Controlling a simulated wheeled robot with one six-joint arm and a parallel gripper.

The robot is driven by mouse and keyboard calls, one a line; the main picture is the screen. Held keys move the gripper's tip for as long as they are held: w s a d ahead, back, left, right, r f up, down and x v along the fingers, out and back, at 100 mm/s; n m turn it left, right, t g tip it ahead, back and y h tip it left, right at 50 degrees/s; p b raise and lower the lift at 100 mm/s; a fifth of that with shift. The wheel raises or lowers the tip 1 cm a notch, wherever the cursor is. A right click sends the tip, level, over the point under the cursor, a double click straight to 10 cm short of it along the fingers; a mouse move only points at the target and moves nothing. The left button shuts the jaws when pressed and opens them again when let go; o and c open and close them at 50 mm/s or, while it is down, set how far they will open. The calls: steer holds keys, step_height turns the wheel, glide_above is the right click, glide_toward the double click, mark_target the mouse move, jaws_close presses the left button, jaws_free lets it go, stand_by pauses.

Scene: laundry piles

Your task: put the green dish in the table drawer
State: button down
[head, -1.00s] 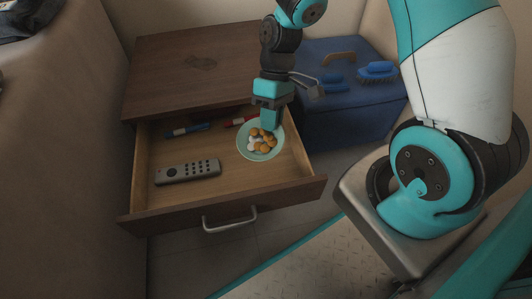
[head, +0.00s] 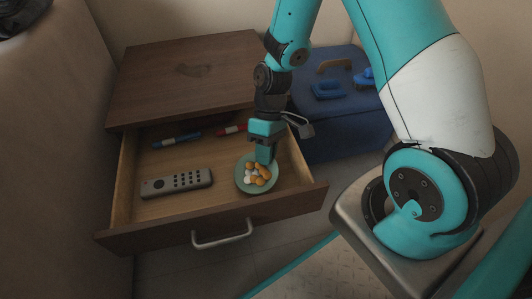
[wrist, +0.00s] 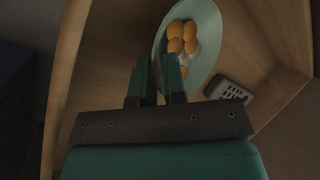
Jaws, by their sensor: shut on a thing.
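The green dish (head: 243,186) is a pale green shallow bowl with orange and white round pieces in it. It is inside the open table drawer (head: 207,230), in the right part. My gripper (head: 264,157) comes down from above and is shut on the dish's far rim. In the wrist view the dish (wrist: 209,38) shows beyond my gripper (wrist: 161,75), its rim between the fingers. The dish looks level and low in the drawer; I cannot tell whether it touches the drawer bottom.
A grey remote (head: 176,182) lies in the drawer left of the dish. A blue pen (head: 176,140) and a red pen (head: 231,130) lie at the back. A blue box (head: 340,120) with brushes on top stands right of the drawer. Bare drawer floor shows between remote and dish.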

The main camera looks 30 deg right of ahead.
steer(key=c, duration=1.2)
jaws_free()
steer(key=p+v, duration=0.8)
steer(key=v, duration=0.4)
steer(key=s+a+r+t, duration=0.1)
steer(key=a+r, duration=0.3)
steer(key=r, duration=0.3)
steer(key=s+a+r+t, duration=0.1)
steer(key=s+a+r, duration=0.2)
steer(key=s+r, duration=0.2)
steer(key=s+a+r+n+t, duration=0.1)
steer(key=s+a+r, duration=0.2)
steer(key=s+r, duration=0.1)
steer(key=s+a+r+t, duration=0.1)
steer(key=s+a+r, duration=0.2)
steer(key=s+r, duration=0.2)
steer(key=shift+s+r+n+b, duration=0.3)
steer(key=shift+s+r, duration=0.1)
steer(key=shift+s, duration=0.35)
